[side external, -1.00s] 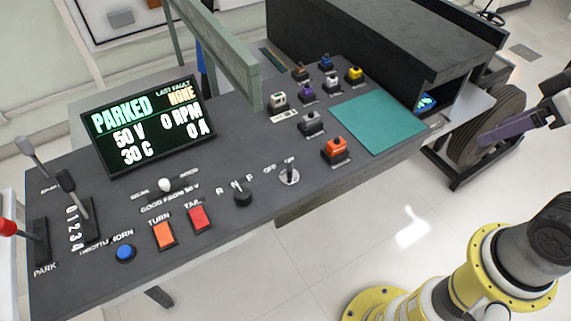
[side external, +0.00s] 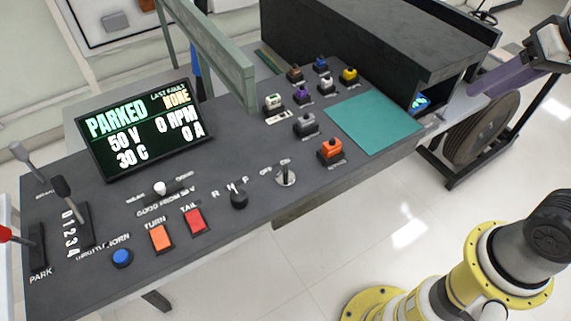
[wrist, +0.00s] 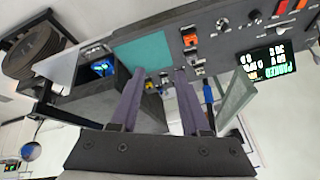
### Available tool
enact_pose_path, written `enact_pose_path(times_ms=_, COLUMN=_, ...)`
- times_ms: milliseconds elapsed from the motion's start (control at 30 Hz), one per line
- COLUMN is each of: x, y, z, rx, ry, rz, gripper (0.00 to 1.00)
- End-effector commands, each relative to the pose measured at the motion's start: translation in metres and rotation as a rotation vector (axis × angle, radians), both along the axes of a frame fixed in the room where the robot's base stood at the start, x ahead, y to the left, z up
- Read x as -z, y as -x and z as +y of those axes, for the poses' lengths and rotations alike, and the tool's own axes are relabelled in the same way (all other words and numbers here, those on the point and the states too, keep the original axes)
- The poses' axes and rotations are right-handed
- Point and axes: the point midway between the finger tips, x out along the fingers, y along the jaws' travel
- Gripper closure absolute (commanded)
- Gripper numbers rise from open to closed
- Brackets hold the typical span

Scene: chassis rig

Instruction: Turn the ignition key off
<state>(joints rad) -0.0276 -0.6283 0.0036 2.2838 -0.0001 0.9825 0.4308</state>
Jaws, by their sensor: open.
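The ignition key (side external: 286,175) stands in a round silver switch near the front edge of the dark console, beside the OFF and ON labels. Its grip seems to point towards ON. The switch also shows small in the wrist view (wrist: 222,26), top right of centre. My gripper (wrist: 160,72) has two long purple fingers, apart with nothing between them, and is well away from the key. In the side view a purple part of my arm (side external: 512,75) is at the upper right; the fingertips are not clear there. The lit display (side external: 143,127) reads PARKED, 50 V, 0 RPM.
An orange switch (side external: 331,151) and a grey one (side external: 305,125) stand right of the key, near a teal mat (side external: 375,124). A black selector knob (side external: 239,200) is on its left. A green-grey frame (side external: 205,52) rises behind.

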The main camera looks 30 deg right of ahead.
Motion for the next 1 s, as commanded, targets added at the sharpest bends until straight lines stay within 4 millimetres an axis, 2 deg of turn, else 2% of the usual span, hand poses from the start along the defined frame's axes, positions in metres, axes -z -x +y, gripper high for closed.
enact_pose_path(times_ms=100, x=-0.015, y=-0.030, z=0.010, rx=0.063, ry=-0.052, rz=0.034, gripper=0.54)
enact_pose_path(times_ms=233, x=-0.025, y=-0.070, z=0.027, rx=0.130, ry=-0.104, rz=0.084, gripper=0.54)
enact_pose_path(times_ms=367, x=-0.025, y=-0.116, z=0.054, rx=0.188, ry=-0.143, rz=0.151, gripper=0.54)
enact_pose_path(times_ms=467, x=-0.015, y=-0.149, z=0.080, rx=0.219, ry=-0.157, rz=0.206, gripper=0.54)
enact_pose_path(times_ms=600, x=0.011, y=-0.189, z=0.122, rx=0.239, ry=-0.153, rz=0.286, gripper=0.54)
enact_pose_path(times_ms=733, x=0.048, y=-0.217, z=0.165, rx=0.225, ry=-0.125, rz=0.360, gripper=0.54)
enact_pose_path(times_ms=900, x=0.101, y=-0.230, z=0.211, rx=0.164, ry=-0.067, rz=0.439, gripper=0.54)
enact_pose_path(times_ms=1000, x=0.124, y=-0.227, z=0.225, rx=0.140, ry=-0.037, rz=0.477, gripper=0.54)
